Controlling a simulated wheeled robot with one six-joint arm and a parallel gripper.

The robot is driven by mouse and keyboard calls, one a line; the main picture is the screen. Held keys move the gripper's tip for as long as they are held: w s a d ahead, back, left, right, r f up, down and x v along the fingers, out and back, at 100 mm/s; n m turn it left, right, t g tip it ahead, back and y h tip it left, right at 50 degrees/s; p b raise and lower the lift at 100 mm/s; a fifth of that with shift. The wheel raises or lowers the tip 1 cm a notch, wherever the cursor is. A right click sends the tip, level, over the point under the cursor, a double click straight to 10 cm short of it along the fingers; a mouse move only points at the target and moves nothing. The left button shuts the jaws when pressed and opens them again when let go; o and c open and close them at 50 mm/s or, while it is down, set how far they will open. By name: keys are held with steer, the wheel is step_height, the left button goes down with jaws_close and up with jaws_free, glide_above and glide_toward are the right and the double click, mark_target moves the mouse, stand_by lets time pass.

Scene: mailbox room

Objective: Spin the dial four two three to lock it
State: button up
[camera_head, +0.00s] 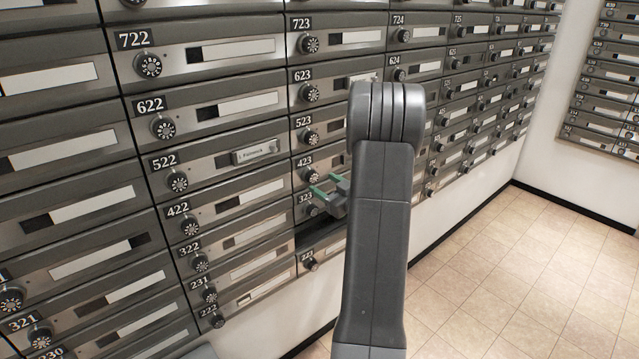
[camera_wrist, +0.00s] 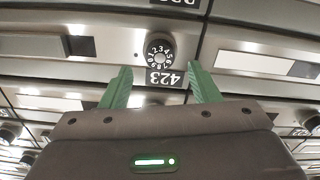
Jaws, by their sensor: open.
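The dial of mailbox 423 (camera_head: 313,175) is a small round black knob with white numbers on a grey metal door. In the wrist view the dial (camera_wrist: 160,48) is upside down, with its 423 label (camera_wrist: 165,79) between it and my gripper. My gripper (camera_head: 325,185) has green fingers and is in front of the 423 and 323 doors. In the wrist view my gripper (camera_wrist: 160,68) is open and empty. Its fingertips stand on either side of the label, just short of the dial. I see no contact with the dial.
Similar mailboxes with dials surround it, including the 323 dial (camera_head: 312,211) below and the 523 dial (camera_head: 310,137) above. A dark gap (camera_head: 318,235) shows below 323. A name plate (camera_head: 256,151) juts from door 522. The tiled floor (camera_head: 500,270) at right is clear.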

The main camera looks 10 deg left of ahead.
mark_target(314, 178)
steer(key=b+v, duration=0.1)
steer(key=v, duration=0.9)
steer(key=shift+s, duration=0.1)
steer(key=p+x, duration=0.1)
steer(key=x, duration=1.2)
steer(key=shift+w+a+p, duration=0.25)
steer(key=shift+w+p, duration=0.05)
steer(key=shift+p, duration=0.05)
steer(key=shift+n, duration=0.3)
